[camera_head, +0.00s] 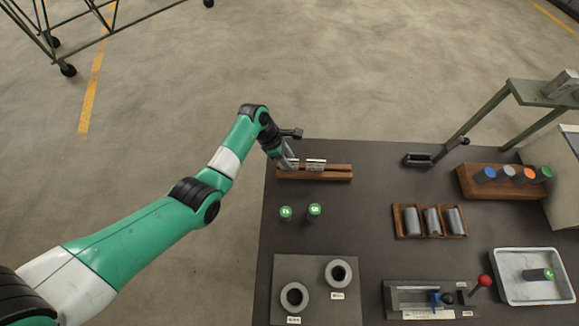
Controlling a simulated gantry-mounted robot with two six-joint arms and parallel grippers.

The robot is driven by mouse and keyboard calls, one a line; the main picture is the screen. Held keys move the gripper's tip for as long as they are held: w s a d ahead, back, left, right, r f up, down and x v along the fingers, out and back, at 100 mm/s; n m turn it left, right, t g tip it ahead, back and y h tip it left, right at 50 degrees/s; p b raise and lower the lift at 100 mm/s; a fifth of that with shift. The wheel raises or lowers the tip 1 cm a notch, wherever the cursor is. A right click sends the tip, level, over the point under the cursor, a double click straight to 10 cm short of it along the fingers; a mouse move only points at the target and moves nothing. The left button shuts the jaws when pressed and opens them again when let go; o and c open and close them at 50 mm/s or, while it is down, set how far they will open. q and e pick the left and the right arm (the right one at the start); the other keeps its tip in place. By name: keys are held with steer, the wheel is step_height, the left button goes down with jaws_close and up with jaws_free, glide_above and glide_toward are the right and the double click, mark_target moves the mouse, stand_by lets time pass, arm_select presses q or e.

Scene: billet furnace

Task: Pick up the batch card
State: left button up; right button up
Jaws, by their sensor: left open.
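A wooden rack (335,173) lies near the back left edge of the dark table. Small pale cards stand in it: one card (316,164) is near its middle, and another card (291,164) is at its left part, close to my gripper. I cannot read which is the batch card. My left gripper (288,158) is open at the left end of the rack, right by the left card. The fingers are small here, and I cannot tell whether they touch the card. My right gripper is not in view.
A plate with two rings (316,284), a tray of grey billets (431,221), a wooden block with coloured-ended cylinders (512,176), a white tray (510,289) and a red-knobbed fixture (430,297) occupy the table. Its middle is clear.

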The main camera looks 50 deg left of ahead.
arm_select(q)
jaws_close()
steer(key=shift+r, duration=0.1)
stand_by(0.4)
steer(key=shift+r+p, duration=0.35)
steer(key=shift+r, duration=0.2)
step_height(320, 180, up, 3)
steer(key=shift+s+f+p, duration=0.15)
steer(key=shift+p, duration=0.5)
steer(key=s+d+r+p, duration=0.5)
steer(key=s+r+p, duration=0.2)
steer(key=s, duration=0.5)
step_height(320, 180, up, 2)
steer(key=shift+s+r, duration=0.1)
steer(key=shift+s, duration=0.3)
